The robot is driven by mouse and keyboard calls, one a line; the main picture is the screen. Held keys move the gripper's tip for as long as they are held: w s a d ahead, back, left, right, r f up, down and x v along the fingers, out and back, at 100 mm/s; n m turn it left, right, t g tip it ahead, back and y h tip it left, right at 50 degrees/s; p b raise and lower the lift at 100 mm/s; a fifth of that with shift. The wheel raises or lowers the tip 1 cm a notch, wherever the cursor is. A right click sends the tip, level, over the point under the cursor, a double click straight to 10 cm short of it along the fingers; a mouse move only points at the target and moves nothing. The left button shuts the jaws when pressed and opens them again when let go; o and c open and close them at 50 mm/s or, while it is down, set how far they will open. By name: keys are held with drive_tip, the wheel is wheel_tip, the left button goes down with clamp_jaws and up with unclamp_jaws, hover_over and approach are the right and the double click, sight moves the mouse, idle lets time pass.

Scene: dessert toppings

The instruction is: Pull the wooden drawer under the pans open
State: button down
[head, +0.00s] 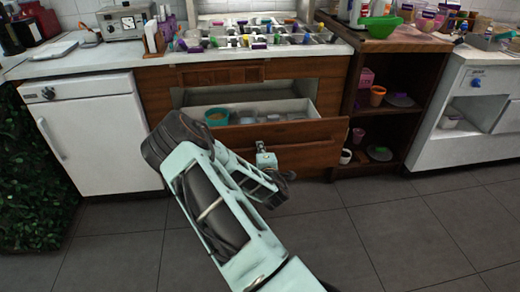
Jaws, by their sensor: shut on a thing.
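The wooden drawer (318,131) under the counter stands pulled out, its pale inside showing. The pans (255,41) sit in the counter top above, filled with small colourful items. My gripper (266,158) is at the front of the drawer, near its middle, and is shut on the drawer's handle. The fingertips are small here and the grip is hard to make out. My arm hides the left part of the drawer front.
A white appliance (92,140) stands left of the drawer. The grey tiled floor (400,235) in front is clear.

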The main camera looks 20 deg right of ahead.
drive_tip(key=c, duration=2)
unclamp_jaws()
drive_tip(key=shift+o, duration=0.2)
drive_tip(key=v, duration=1.2)
